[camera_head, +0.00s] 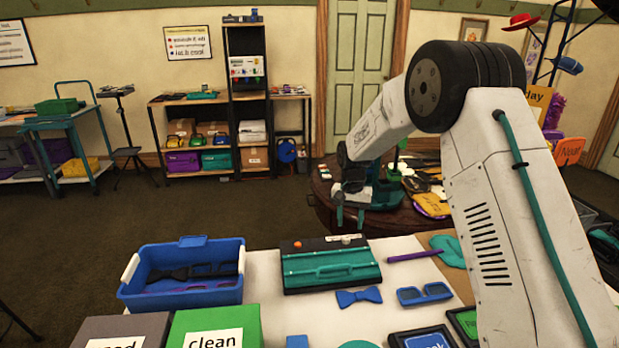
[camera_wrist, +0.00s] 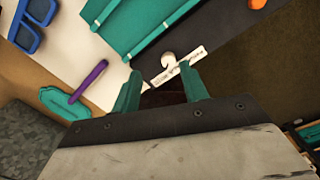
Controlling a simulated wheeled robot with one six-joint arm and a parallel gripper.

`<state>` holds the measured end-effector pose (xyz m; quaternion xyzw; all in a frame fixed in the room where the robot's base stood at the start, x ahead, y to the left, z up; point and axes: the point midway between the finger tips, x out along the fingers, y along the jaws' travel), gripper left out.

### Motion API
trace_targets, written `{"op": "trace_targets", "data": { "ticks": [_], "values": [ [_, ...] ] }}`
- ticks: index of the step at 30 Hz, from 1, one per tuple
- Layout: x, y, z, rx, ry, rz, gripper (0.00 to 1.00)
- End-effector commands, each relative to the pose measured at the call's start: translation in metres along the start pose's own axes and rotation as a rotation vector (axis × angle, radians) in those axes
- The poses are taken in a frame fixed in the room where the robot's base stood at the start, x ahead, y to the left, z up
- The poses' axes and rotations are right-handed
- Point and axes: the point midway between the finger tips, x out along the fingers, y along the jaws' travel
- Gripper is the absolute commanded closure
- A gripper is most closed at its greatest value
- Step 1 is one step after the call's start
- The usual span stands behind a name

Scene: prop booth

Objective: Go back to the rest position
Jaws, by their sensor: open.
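My gripper (camera_head: 350,215) is raised above the far edge of the white table (camera_head: 265,300) in the head view, its teal fingers pointing down. In the wrist view the two teal fingers (camera_wrist: 161,82) stand apart, with no object visibly held between them.
A blue bin (camera_head: 180,291) holds dark bow-tie shapes. A blue bow tie (camera_head: 358,297), blue glasses (camera_head: 424,294) and a purple-handled teal paddle (camera_head: 449,252) lie on the table. A green "clean" box (camera_head: 215,326) stands in front. A cluttered round table (camera_head: 322,206) is behind; open floor lies left.

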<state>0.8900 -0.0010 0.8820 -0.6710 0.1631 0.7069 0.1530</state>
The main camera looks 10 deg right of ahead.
Motion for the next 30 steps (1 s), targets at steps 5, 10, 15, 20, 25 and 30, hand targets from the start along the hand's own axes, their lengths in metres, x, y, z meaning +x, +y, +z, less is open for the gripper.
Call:
{"op": "trace_targets", "data": {
  "ticks": [5, 10, 15, 20, 25, 30],
  "values": [
    [-0.013, 0.033, 0.059, -0.121, -0.096, 0.045, 0.56],
    [-0.054, 0.063, 0.11, -0.208, -0.13, 0.053, 0.56],
    [-0.101, 0.099, 0.171, -0.291, -0.138, 0.049, 0.56],
    [-0.136, 0.133, 0.231, -0.357, -0.131, 0.041, 0.56],
    [-0.16, 0.167, 0.292, -0.412, -0.103, 0.029, 0.56],
    [-0.172, 0.198, 0.348, -0.451, -0.056, 0.015, 0.56]
  ]
}}
